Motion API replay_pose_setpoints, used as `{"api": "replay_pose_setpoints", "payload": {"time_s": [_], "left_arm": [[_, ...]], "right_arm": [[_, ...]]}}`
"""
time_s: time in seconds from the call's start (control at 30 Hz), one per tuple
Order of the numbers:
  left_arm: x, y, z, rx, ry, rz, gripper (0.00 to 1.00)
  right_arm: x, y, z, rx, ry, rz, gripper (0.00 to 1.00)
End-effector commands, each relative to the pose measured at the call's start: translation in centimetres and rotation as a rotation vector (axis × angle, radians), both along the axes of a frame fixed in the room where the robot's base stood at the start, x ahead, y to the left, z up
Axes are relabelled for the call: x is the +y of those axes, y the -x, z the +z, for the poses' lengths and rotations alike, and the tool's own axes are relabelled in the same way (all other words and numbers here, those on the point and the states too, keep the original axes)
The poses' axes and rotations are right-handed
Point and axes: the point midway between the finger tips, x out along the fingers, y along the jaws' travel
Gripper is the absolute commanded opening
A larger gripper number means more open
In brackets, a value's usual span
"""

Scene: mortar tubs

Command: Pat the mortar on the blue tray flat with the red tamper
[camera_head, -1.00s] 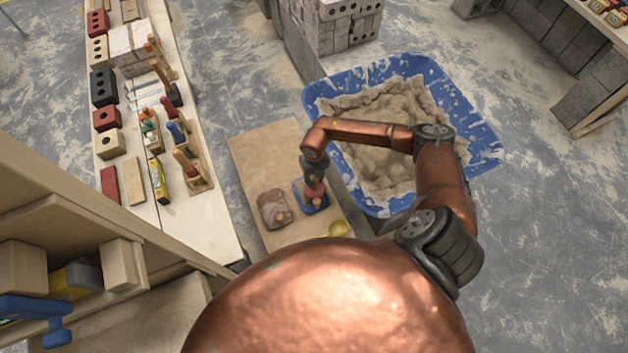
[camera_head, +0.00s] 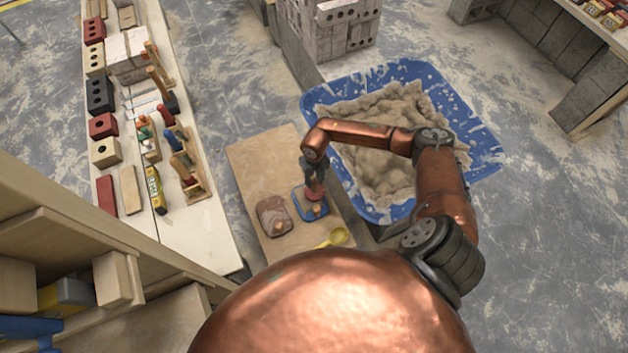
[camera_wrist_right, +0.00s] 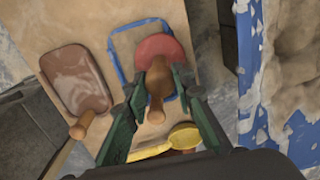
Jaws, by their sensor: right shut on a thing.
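The blue tray (camera_head: 299,200) lies on a wooden board, with a tan surface inside its blue rim in the right wrist view (camera_wrist_right: 116,62). My right gripper (camera_head: 313,180) is over it, shut on the red tamper (camera_head: 315,194). In the right wrist view the tamper's round red head (camera_wrist_right: 160,46) covers the right part of the tray, its wooden handle between my green fingers (camera_wrist_right: 158,80). I cannot tell whether the head touches the mortar. The head and fingers hide part of the tray. My left gripper is not in view.
A brown tray (camera_head: 272,214) lies left of the blue one, and a yellow scoop (camera_head: 338,236) below right. The blue tub (camera_head: 485,145) of mortar stands close on the right. A long table (camera_head: 170,235) with bricks and tools is at the left.

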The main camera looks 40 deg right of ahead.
Motion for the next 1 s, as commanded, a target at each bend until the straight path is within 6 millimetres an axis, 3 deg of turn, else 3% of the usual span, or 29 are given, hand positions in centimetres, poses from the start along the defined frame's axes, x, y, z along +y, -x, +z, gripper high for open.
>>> {"api": "replay_pose_setpoints", "payload": {"time_s": [0.17, 0.37, 0.63, 1.0], "left_arm": [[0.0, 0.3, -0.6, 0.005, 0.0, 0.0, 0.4], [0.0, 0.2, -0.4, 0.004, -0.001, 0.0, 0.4], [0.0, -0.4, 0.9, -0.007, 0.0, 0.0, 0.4], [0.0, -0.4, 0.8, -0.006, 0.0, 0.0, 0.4]], "right_arm": [[0.0, 0.0, -1.1, 0.001, 0.0, 0.0, 0.01], [0.0, 0.0, -1.0, 0.0, 0.0, 0.001, 0.01], [0.0, 0.0, 0.7, -0.001, 0.0, 0.001, 0.01], [0.3, -0.2, 1.1, -0.001, -0.001, 0.033, 0.01]]}}
